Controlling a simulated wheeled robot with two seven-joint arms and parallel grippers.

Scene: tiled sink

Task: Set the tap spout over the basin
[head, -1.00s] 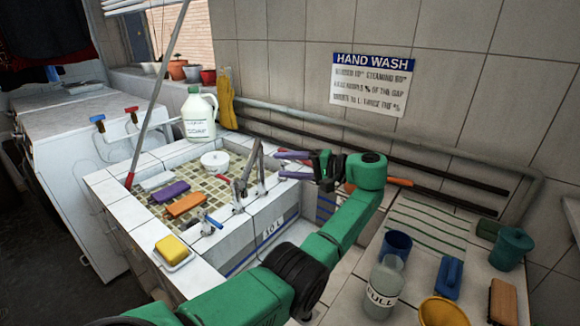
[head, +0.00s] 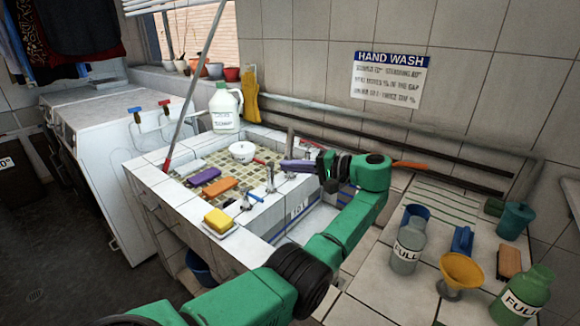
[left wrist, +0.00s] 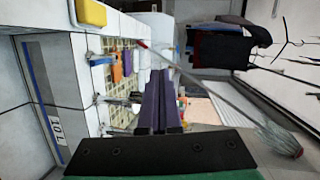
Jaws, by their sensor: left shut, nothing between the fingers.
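The tiled basin (head: 204,167) lies left of centre in the head view, with a mosaic inside. The grey tap spout (head: 290,139) stands nearly upright at its right side; its lower part is hidden near my fingers. The fingers also show together in the left wrist view (left wrist: 159,95). My right gripper is out of view.
A white jug (head: 224,110) stands behind. Bottles and a yellow funnel (head: 461,270) crowd the right counter. A slanted pole (head: 196,85) crosses the basin's left side.

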